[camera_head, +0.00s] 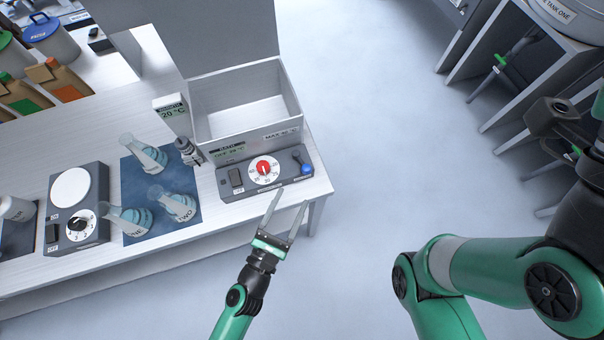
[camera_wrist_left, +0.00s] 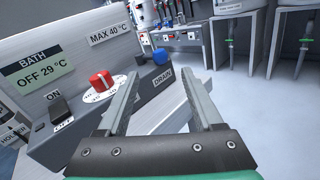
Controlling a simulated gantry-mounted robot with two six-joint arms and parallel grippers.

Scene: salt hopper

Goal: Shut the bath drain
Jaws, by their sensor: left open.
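The bath (camera_head: 245,105) is an open white box at the back of the bench, with a grey control panel (camera_head: 238,181) in front. The drain lever with a blue knob (camera_head: 306,169) is at the panel's right end. In the left wrist view the blue knob (camera_wrist_left: 160,56) sits above the DRAIN label (camera_wrist_left: 163,78). A red dial (camera_wrist_left: 101,81) and a dark ON switch (camera_wrist_left: 58,106) are left of it. My left gripper (camera_head: 288,205) is open and empty, just in front of the panel's right part, apart from the knob.
A stirrer-like unit with a white disc (camera_head: 70,188) is further left. The floor (camera_head: 380,150) right of the bench is clear.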

